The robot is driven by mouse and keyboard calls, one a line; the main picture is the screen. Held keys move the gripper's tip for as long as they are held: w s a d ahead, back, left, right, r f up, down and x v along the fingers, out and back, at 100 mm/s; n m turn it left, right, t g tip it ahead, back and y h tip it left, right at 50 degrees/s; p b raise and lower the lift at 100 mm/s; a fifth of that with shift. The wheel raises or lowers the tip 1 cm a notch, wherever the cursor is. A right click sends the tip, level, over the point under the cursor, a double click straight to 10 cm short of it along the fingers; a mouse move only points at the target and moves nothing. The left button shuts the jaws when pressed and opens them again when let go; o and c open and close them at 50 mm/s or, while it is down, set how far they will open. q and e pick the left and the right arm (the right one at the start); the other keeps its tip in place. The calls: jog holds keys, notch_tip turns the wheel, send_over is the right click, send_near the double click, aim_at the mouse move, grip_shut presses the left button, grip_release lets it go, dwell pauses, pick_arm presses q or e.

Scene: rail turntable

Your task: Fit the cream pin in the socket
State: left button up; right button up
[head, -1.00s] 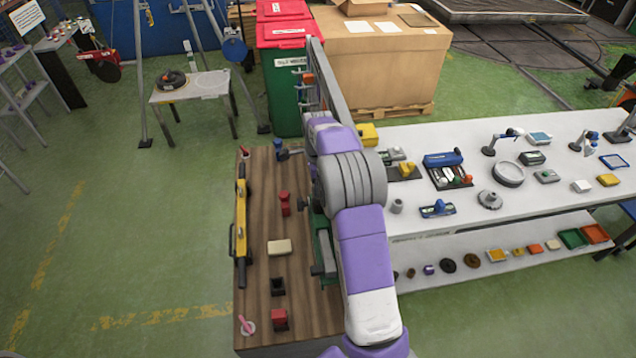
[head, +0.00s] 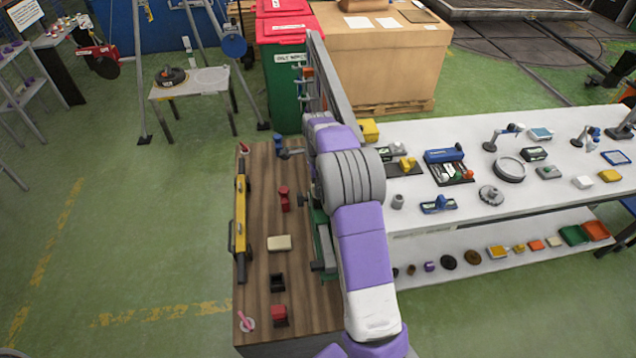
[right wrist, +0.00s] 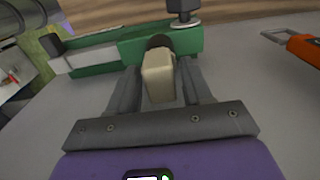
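In the right wrist view a cream pin (right wrist: 159,82) stands between the two grey fingers of my right gripper (right wrist: 160,66), which look closed on its sides. Its far end meets a dark round part in front of a green fixture (right wrist: 160,42); I cannot tell whether they touch. In the head view my purple right arm covers the right gripper and part of a green and grey fixture (head: 323,250) on the wooden bench (head: 257,305). No socket can be made out for certain. My left gripper is not in view.
On the bench are a cream block (head: 279,243), a dark open box (head: 277,283), red parts (head: 284,198) and a long yellow tool (head: 240,230). A white table (head: 410,220) with several devices stands to the right. An orange handle (right wrist: 304,45) shows in the wrist view.

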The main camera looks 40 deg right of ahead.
jog(key=shift+o, duration=1.2)
notch_tip(320, 180, up, 8)
jog(key=shift+f, duration=0.2)
